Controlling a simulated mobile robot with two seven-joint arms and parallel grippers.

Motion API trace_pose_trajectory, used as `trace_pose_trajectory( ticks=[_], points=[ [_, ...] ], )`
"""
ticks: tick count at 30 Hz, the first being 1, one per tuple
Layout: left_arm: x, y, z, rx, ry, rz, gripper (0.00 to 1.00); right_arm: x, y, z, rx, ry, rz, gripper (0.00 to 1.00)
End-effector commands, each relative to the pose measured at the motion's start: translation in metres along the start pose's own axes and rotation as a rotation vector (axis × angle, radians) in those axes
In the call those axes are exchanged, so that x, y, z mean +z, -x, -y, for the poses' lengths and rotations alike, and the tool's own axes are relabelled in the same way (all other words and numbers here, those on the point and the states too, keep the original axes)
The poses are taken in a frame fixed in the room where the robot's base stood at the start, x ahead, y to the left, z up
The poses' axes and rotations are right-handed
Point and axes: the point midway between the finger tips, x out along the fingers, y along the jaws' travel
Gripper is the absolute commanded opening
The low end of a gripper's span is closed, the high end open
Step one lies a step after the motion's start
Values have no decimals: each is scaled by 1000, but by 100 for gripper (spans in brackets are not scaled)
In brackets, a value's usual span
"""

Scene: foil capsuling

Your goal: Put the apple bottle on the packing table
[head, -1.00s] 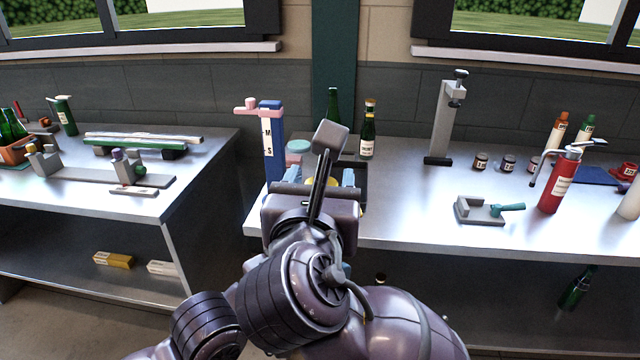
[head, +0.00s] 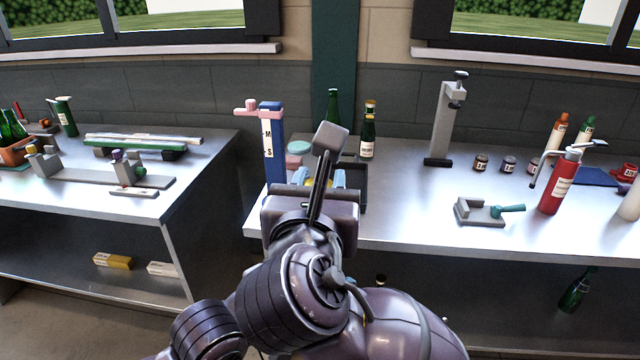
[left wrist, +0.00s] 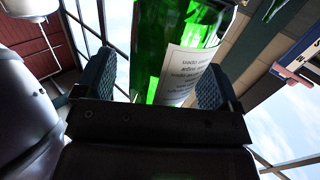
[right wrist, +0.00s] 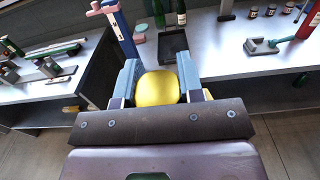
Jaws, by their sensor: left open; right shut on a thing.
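A green glass bottle (left wrist: 170,45) with a pale printed label fills the space between the fingers of my left gripper (left wrist: 155,70) in the left wrist view. That gripper is open, and its left finger looks apart from the glass. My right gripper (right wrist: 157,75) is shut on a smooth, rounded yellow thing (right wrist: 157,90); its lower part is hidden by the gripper. In the head view, my right gripper (head: 320,178) is at the front edge of the right-hand table (head: 410,205). I cannot tell which bottle is the apple one.
A black tray (right wrist: 173,45) lies beyond my right gripper. A blue stand (head: 273,145) is at its left; two dark bottles (head: 368,135) (head: 333,105) stand behind. A grey clamp (head: 490,211) and red bottle (head: 560,182) are to the right. The left table (head: 85,205) stands across a gap.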

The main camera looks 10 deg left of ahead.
Motion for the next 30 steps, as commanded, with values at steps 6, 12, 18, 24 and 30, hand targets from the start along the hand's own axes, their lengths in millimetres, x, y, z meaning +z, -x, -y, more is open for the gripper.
trace_pose_trajectory(
  ticks=[6,12,18,24,30],
  points=[
    [53,10,3,-99,74,175,88,1,0,0,0,-1,2,0],
    [97,25,4,-188,139,329,88,1,0,0,0,-1,2,0],
    [138,44,26,-269,152,353,88,1,0,0,0,-1,2,0],
    [188,75,47,-365,162,393,88,1,0,0,0,-1,2,0],
    [251,128,64,-479,157,457,88,1,0,0,0,-1,2,0]
  ],
)
